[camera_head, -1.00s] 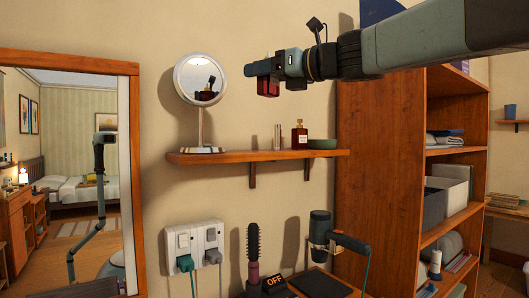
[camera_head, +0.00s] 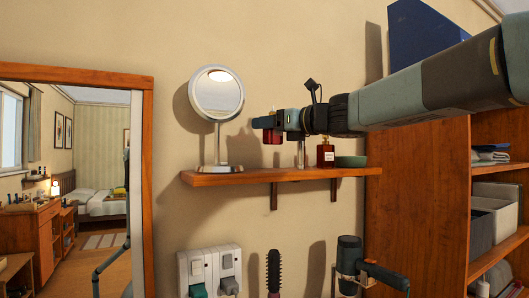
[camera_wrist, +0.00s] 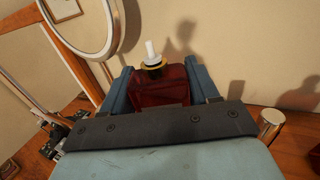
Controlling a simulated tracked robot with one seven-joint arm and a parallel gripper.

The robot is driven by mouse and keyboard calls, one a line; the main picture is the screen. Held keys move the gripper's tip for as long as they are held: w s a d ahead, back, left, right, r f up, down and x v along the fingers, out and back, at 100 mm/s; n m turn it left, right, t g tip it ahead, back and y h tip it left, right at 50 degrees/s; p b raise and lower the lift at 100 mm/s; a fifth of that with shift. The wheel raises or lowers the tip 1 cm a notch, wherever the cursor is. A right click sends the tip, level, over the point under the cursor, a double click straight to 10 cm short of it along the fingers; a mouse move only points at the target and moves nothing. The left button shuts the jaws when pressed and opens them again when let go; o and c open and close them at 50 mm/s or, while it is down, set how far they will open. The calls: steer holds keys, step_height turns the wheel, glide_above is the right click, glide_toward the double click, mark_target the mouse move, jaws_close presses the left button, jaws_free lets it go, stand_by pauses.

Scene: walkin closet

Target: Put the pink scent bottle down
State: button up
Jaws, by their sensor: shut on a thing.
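The pink scent bottle (camera_wrist: 158,90) looks deep red in the wrist view, with a gold collar and a white nozzle. My gripper (camera_wrist: 160,78) is shut on it, with a blue finger on each side. In the head view, the bottle's red body (camera_head: 271,136) shows under my gripper (camera_head: 268,122), above the wooden shelf (camera_head: 230,179) and between the round mirror and the other bottles. A gap shows between it and the shelf top. Its lower part is hidden by the gripper in the wrist view.
The round mirror (camera_head: 216,94) stands left on the shelf. A slim clear bottle (camera_head: 301,155), a labelled dark red bottle (camera_head: 326,157) and a green bowl (camera_head: 350,161) stand right. Shelf room shows between mirror and slim bottle. A wooden cabinet (camera_head: 415,210) is at right.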

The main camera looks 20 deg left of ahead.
mark_target(265, 136)
steer(key=a+f, duration=0.1)
steer(key=w+a+f, duration=0.1)
steer(key=shift+w+f, duration=0.2)
steer(key=shift+f, duration=0.2)
steer(key=shift+w+a+f, duration=0.1)
steer(key=shift+w+f, duration=0.05)
steer(key=shift+f, duration=0.85)
steer(key=shift+w+a+f, duration=0.1)
steer(key=shift+f, duration=0.85)
steer(key=o, duration=1.2)
steer(key=v, duration=1.2)
